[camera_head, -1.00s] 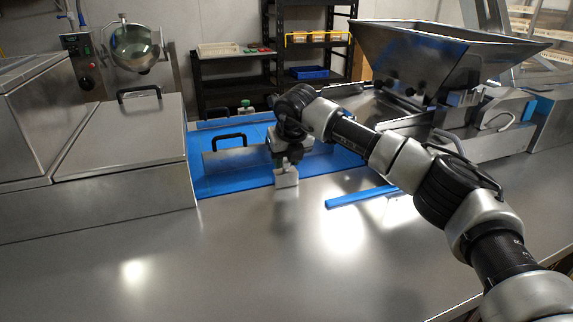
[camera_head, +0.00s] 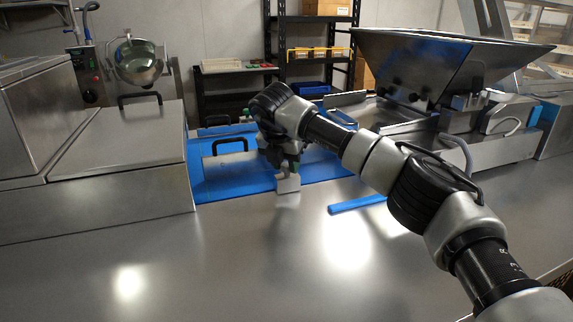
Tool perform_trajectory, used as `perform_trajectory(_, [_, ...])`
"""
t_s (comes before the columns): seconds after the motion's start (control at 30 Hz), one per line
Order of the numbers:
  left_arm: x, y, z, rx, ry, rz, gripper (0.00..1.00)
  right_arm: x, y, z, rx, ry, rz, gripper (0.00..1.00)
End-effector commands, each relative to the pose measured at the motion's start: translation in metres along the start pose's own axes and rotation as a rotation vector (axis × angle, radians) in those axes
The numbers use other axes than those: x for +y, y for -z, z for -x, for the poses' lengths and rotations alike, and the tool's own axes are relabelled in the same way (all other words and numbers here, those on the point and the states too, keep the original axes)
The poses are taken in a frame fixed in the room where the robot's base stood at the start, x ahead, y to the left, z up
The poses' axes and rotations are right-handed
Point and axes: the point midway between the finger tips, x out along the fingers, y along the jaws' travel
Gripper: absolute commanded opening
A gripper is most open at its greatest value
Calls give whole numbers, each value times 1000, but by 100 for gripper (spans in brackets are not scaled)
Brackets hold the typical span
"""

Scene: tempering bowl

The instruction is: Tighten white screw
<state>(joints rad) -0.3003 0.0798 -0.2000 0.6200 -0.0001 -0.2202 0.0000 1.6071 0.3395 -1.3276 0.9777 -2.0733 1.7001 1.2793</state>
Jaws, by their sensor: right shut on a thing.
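My right gripper (camera_head: 287,170) points down at a small pale block (camera_head: 288,186) at the front edge of the blue surface (camera_head: 225,188). It is shut at the top of this block, where the white screw seems to be. The screw itself is too small and too covered by the fingers to make out. A metal plate with a black handle (camera_head: 230,144) lies on the blue surface, left of my gripper. My left gripper is not in view.
A blue bar (camera_head: 357,203) lies on the steel table right of my gripper. A steel hopper (camera_head: 430,70) stands at the back right, a lidded steel box (camera_head: 120,145) at the left. The front of the table (camera_head: 230,260) is clear.

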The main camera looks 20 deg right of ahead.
Motion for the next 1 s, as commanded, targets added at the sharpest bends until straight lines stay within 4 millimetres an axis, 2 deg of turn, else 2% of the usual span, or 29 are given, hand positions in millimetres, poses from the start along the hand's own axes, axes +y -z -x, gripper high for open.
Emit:
perform_trajectory(0.63, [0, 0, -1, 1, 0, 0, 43, 0, 0, 1, 0, 17, -44, 10])
perform_trajectory(0.67, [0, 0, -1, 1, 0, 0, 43, 0, 0, 0, 0, 17, -44, 38])
perform_trajectory(0.8, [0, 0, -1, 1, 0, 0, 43, 0, 0, 0, 0, 17, -43, 58])
perform_trajectory(1.0, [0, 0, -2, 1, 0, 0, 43, 0, 0, 0, 0, 17, -43, 58])
